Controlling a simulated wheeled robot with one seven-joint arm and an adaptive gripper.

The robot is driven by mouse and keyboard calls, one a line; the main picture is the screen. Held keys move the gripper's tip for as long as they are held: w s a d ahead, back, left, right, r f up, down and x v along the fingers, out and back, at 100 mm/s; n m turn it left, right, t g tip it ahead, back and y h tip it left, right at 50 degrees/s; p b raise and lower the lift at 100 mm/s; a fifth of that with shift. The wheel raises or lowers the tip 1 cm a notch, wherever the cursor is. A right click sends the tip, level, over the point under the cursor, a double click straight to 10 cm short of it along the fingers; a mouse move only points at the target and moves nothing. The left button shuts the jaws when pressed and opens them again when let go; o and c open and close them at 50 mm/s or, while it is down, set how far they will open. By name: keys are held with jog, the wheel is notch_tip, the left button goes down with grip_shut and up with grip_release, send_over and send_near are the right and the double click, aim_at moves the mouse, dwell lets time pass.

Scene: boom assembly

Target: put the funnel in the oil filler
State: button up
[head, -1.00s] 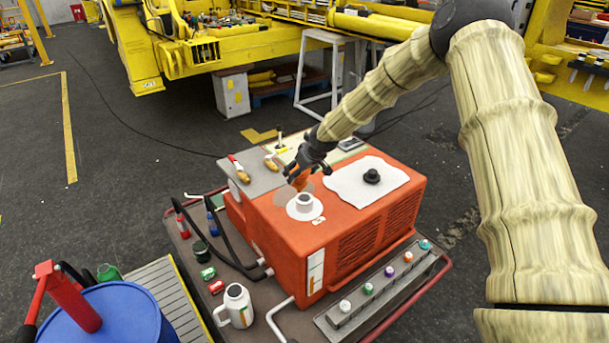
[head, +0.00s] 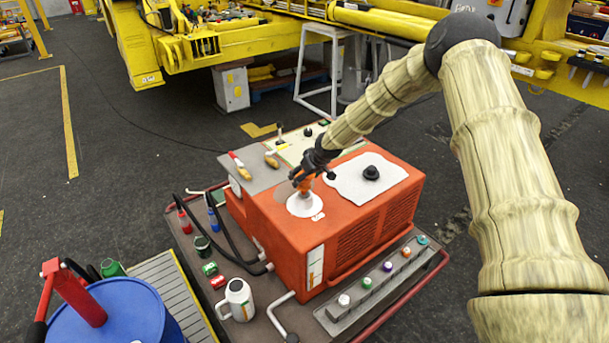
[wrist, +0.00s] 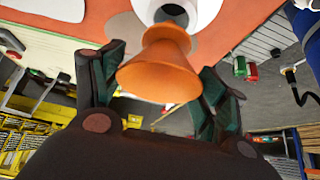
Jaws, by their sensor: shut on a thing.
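My gripper (head: 301,180) is over the left part of the red machine's top, low above the white oil filler (head: 304,207). The orange funnel (wrist: 158,72) sits between the two dark green-lined fingers of my gripper (wrist: 160,66), which are shut on it. Its wide mouth faces the wrist camera and its narrow end points to the white filler neck (wrist: 193,18). In the head view only a small orange part of the funnel (head: 305,187) shows under the fingers, right over the filler. I cannot tell whether the spout tip is inside the neck.
A white cloth with a black knob (head: 371,173) lies on the red machine (head: 330,226), to the right of the filler. A grey mat with tools (head: 252,172) is behind left. A white jug (head: 238,300), cans and a row of coloured caps stand around the machine.

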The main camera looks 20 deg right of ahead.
jog(key=shift+f, duration=0.35)
jog(key=shift+f+b, duration=0.25)
jog(key=shift+b, duration=0.1)
jog(key=o, duration=1)
jog(key=shift+r, duration=0.15)
